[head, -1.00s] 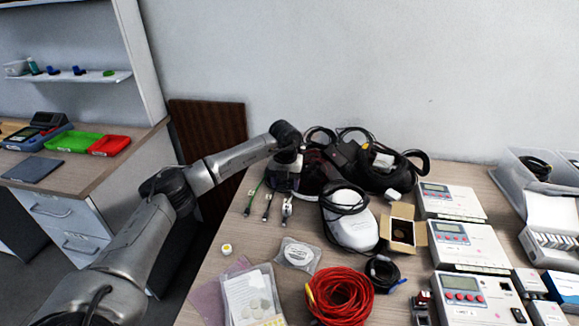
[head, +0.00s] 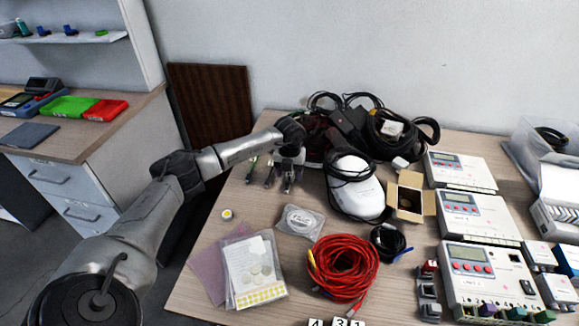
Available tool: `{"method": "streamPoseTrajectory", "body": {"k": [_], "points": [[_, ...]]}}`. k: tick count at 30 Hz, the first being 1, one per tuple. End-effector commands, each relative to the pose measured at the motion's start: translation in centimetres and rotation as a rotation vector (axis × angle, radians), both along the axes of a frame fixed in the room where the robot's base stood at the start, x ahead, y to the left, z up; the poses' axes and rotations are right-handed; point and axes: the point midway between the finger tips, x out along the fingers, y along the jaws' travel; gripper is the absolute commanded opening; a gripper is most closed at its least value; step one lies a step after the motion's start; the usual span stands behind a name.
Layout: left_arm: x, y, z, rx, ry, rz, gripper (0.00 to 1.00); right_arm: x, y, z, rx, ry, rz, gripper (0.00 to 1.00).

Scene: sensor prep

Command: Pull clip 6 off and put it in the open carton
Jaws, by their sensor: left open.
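The open carton (head: 405,202), a small brown box with its flaps up, stands right of the middle of the table. Its inside looks dark. My left gripper (head: 288,182) is open, pointing down over the back left of the table beside small cable ends. One cable end is green (head: 252,168). I cannot tell whether the jaws touch anything. White tags numbered 4, 3 and 1 (head: 340,322) show at the bottom edge, cut off by the frame. I cannot make out clip 6 in this view. My right gripper is not in view.
A white device with a black cable (head: 354,190) stands between my left gripper and the carton. Dark cables lie behind it. A red cable coil (head: 342,266) and a bagged disc (head: 300,219) lie in front. White meters (head: 473,217) line the right.

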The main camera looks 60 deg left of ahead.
Motion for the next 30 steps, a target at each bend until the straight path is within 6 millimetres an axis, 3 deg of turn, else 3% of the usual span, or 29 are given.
{"method": "streamPoseTrajectory", "body": {"k": [6,18,30], "points": [[0.0,0.0,-1.5,-0.001,0.001,-0.001,0.61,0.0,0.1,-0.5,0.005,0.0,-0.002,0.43],[0.0,0.0,-1.7,0.0,0.0,-0.001,0.6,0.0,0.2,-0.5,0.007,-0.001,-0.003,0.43],[0.0,0.0,-1.7,0.0,0.0,-0.001,0.21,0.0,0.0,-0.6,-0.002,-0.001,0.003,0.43]]}}
